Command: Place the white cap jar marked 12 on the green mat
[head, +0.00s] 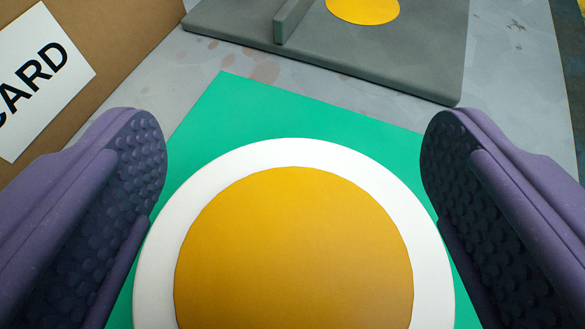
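A round white cap (154,250) with a large plain yellow disc on top fills the bottom middle of the view. I take it for the jar, seen from above; no number 12 shows, and its side and lower edge are hidden or out of frame. The green mat (225,105) shows behind the cap and in thin strips beside it. My gripper (293,140) is open, with one purple, studded finger on each side of the cap. Green shows between the fingers and the cap low in the view; contact higher up cannot be told.
A grey board (430,65) with an upright divider (291,20) and a yellow disc (363,9) lies beyond the mat. A brown cardboard box (125,40) with a white label reading "CARD" stands at left. Bare grey tabletop (520,110) shows at right.

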